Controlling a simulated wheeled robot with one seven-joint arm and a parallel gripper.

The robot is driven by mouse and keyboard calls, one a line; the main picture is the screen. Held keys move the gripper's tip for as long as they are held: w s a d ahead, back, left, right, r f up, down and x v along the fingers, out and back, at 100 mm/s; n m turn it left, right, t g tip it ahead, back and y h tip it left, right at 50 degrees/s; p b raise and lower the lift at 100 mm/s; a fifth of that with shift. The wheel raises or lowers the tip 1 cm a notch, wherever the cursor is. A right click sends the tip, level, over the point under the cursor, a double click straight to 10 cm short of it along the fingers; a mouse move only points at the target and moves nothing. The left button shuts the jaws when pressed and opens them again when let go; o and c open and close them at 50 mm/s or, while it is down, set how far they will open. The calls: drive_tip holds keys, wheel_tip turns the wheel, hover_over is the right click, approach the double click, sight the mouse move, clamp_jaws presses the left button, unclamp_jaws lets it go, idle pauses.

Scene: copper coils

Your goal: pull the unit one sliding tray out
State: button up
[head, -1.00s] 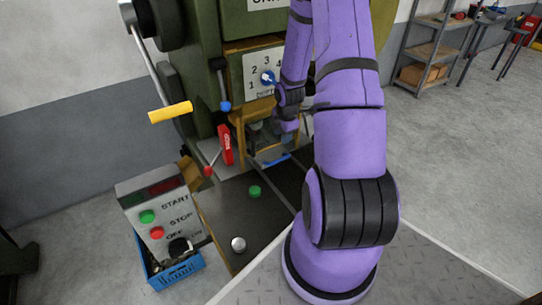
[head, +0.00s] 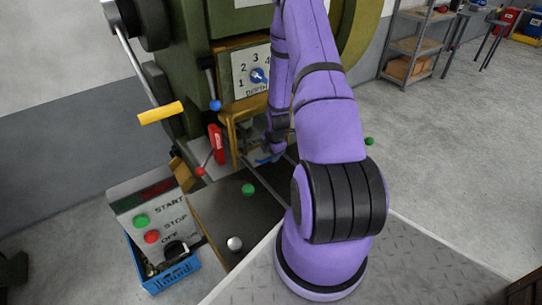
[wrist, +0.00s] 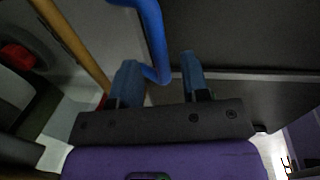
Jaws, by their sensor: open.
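In the wrist view my gripper (wrist: 160,82) has its two blue fingers spread apart. A bent blue handle (wrist: 154,38) comes down from the top edge, and its lower end lies by the gap between the fingertips. I cannot tell whether they touch it. A dark flat panel (wrist: 250,35), possibly the sliding tray, fills the upper right. In the head view my arm hides most of my gripper at the machine's lower opening. A small blue piece (head: 268,159) shows there, either handle or finger. No unit label is readable.
The green machine (head: 185,45) carries a depth dial (head: 258,76), a yellow-handled lever (head: 160,112) and a red lever part (head: 216,145). A start/stop box (head: 155,222) stands above a blue crate (head: 165,270) at left. Open floor lies right.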

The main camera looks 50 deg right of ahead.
drive_tip(key=shift+w+f, duration=0.1)
drive_tip(key=shift+f, duration=0.55)
clamp_jaws()
